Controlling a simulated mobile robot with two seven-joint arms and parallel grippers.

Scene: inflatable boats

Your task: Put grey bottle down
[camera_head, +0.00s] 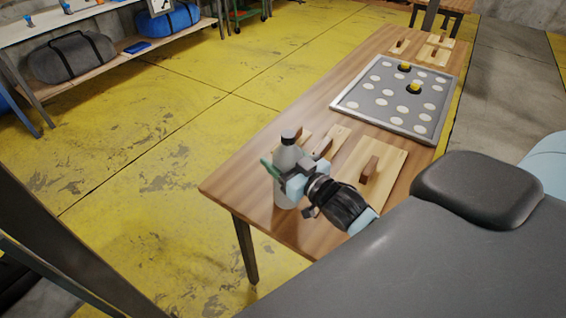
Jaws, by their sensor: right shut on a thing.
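The grey bottle (286,157) with a dark cap stands upright at the near left end of the wooden table (262,175). My right gripper (283,176) is shut on the bottle's body, coming in from the right. The bottle's base seems to be at or just above the table top; I cannot tell whether it touches. Part of the bottle is hidden behind the gripper. My left gripper does not show.
Wooden boards with blocks (367,171) lie just right of the bottle. A grey panel with white discs (375,104) and two yellow knobs lies farther back. A large grey inflatable (430,250) fills the near right. A shelf with bags (75,57) stands far left.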

